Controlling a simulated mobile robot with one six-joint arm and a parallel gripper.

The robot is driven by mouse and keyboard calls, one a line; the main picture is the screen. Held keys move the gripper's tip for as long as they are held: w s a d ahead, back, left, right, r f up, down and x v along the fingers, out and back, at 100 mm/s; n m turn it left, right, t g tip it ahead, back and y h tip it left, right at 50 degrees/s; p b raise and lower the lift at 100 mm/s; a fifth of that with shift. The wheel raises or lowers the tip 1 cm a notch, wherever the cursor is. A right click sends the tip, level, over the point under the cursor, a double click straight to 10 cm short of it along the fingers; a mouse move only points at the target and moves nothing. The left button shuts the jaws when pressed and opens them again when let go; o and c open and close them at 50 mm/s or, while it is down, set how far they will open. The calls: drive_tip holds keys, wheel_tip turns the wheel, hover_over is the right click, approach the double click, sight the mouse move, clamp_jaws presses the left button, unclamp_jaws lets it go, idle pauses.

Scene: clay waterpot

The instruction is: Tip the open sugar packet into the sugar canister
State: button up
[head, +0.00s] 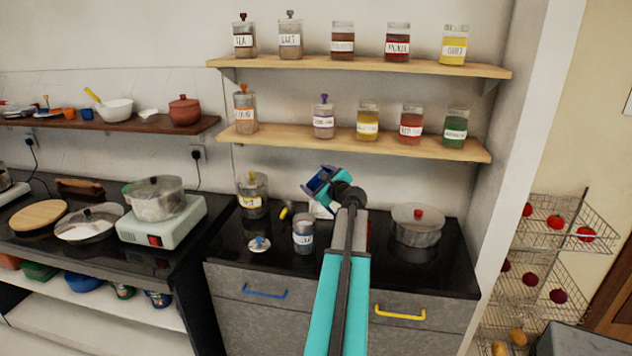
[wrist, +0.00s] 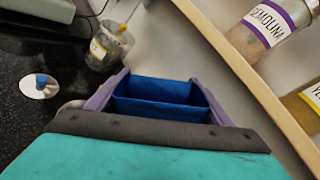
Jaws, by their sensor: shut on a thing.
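My gripper (head: 322,184) is raised above the counter. In the wrist view its purple fingers (wrist: 158,100) are shut on a blue, open-topped packet (wrist: 160,90). The packet looks tilted, and its contents cannot be made out. The packet also shows as dark blue in the head view (head: 317,181). A clear canister with a blue-edged label (head: 303,236) stands on the counter, below and slightly left of my gripper; its label is too small to read surely. A round lid with a blue knob (head: 259,244) lies left of it and shows in the wrist view (wrist: 39,86).
A jar with a yellow label (head: 252,196) stands behind the lid. A pot (head: 416,226) is on the right of the counter. The lower shelf (head: 360,144) with several labelled jars is above and behind my gripper. A small white item (head: 320,209) sits behind the canister.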

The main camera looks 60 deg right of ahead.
drive_tip(key=shift+r+m+t, duration=0.3)
drive_tip(key=shift+r+m, duration=0.3)
drive_tip(key=shift+r, duration=0.1)
drive_tip(key=shift+r+p, duration=0.15)
drive_tip(key=shift+p, duration=0.15)
wheel_tip(320, 180, up, 4)
drive_tip(key=m+p, duration=0.2)
drive_tip(key=shift+r+t+p, duration=0.2)
drive_tip(key=shift+t+p, duration=0.1)
drive_tip(key=shift+t, duration=0.1)
drive_tip(key=shift+w+a+r+m+t, duration=0.15)
drive_tip(key=shift+m+t, duration=0.25)
drive_tip(key=shift+m, duration=0.8)
drive_tip(key=shift+r, duration=0.2)
